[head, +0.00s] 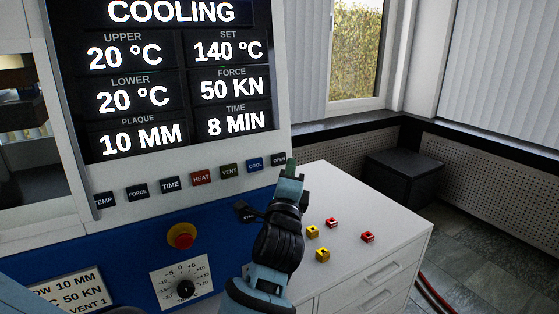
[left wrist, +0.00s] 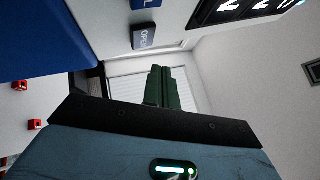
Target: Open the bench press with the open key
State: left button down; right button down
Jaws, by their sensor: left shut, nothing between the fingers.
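The bench press's control panel (head: 225,185) is white, with a row of small labelled keys. The dark open key (head: 279,158) is at the right end of the row. It also shows in the left wrist view (left wrist: 144,37), turned on its side and apart from the fingers in the picture. My left gripper (head: 290,168) is shut and empty, its green fingertips just right of and slightly below the open key. The closed fingers show in the left wrist view (left wrist: 163,88). Whether they touch the panel cannot be told. My right gripper is not in view.
The display (head: 185,70) reads COOLING, upper and lower 20 °C. The blue cool key (head: 255,163) is left of the open key. A red stop button (head: 181,236) and a dial (head: 185,288) are below. Red and yellow blocks (head: 322,255) lie on a white cabinet (head: 390,225).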

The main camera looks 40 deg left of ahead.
aim_at(286, 153)
pick_arm(q)
jog(key=shift+w+a+f, duration=0.1)
jog(key=shift+w+a, duration=0.1)
jog(key=shift+a, duration=0.3)
jog(key=shift+w+a, duration=0.2)
jog(key=shift+a, duration=0.3)
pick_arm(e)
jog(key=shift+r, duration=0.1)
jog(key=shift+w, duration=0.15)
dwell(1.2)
pick_arm(q)
jog(key=shift+w+a, duration=0.15)
jog(key=shift+a, duration=0.15)
jog(key=shift+a+f, duration=0.1)
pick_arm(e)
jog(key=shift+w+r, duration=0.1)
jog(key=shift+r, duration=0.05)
